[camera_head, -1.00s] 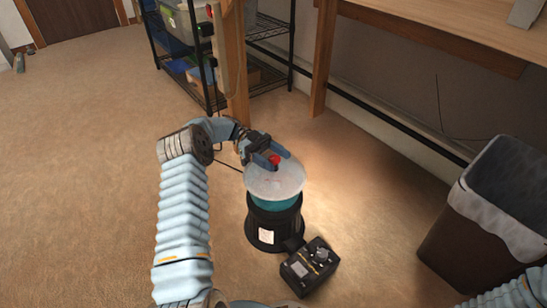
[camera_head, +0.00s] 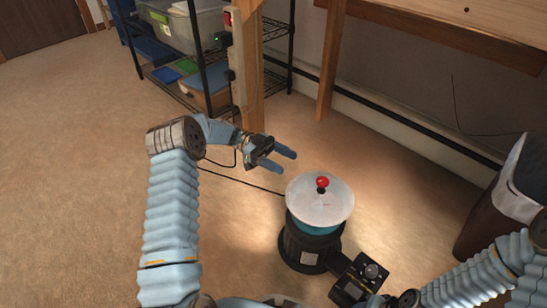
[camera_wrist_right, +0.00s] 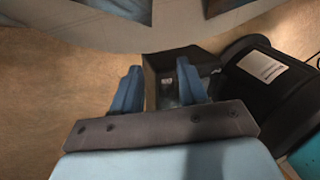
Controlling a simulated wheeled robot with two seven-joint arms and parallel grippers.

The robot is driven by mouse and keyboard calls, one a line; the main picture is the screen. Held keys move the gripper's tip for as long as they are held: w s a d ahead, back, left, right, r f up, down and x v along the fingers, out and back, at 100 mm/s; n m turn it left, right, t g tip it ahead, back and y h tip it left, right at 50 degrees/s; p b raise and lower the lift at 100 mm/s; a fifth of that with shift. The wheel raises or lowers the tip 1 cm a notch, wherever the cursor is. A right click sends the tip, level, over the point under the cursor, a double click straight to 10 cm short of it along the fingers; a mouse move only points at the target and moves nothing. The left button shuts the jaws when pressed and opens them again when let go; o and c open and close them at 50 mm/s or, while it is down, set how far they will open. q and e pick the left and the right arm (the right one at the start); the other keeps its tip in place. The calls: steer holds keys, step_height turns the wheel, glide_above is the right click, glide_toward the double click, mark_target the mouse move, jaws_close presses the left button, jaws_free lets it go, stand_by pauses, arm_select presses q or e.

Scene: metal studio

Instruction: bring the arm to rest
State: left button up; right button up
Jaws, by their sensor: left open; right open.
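My left gripper (camera_head: 281,158) is open and empty, up and to the left of a round translucent lid with a red knob (camera_head: 322,183). It is apart from the lid. The lid sits on a black cylindrical device with a teal band (camera_head: 305,245). My right arm comes in from the lower right of the head view, where its gripper is not clear. In the right wrist view my right gripper (camera_wrist_right: 158,82) is open, with a black control box (camera_wrist_right: 168,70) showing beyond and between its fingers. Whether they touch the box cannot be told.
The control box with a knob (camera_head: 360,280) stands beside the device. A wire shelf with bins (camera_head: 190,50) and a wooden post (camera_head: 248,60) are behind. A dark waste bin (camera_head: 495,215) stands at the right. Open carpet (camera_head: 75,150) lies at the left.

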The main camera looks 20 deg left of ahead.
steer(key=shift+a, duration=0.4)
